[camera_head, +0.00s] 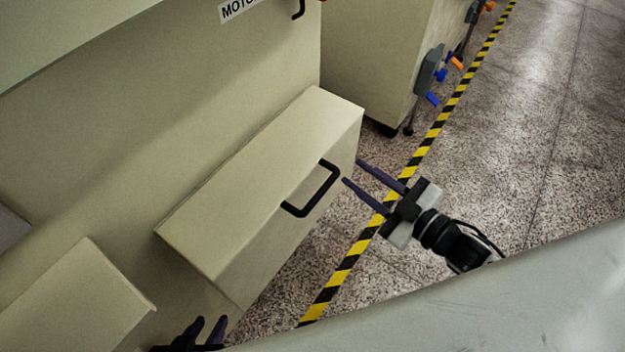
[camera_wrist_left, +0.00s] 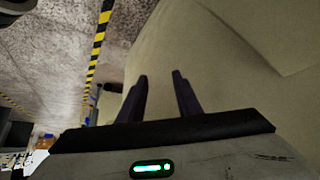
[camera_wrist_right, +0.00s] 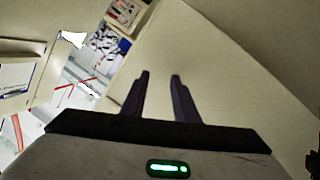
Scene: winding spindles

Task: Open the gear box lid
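The cream gear box (camera_head: 235,175) sticks out from the machine's side, and its lid looks closed. A black bar handle (camera_head: 314,190) is fixed on its front face. My right gripper (camera_head: 351,171) is open and empty, with its fingertips just right of the handle and apart from it in the picture. In the right wrist view, the fingers (camera_wrist_right: 160,75) point at a plain cream panel; the handle does not show there. My left gripper (camera_head: 210,327) is at the bottom edge, below the box, partly cut off. Its fingers (camera_wrist_left: 160,76) are apart and empty, facing a cream surface.
Another cream box (camera_head: 75,300) sits at lower left. A second machine (camera_head: 370,60) with blue and orange levers stands at the back. A yellow-black floor stripe (camera_head: 345,265) runs along the machines, with open speckled floor (camera_head: 560,130) to the right.

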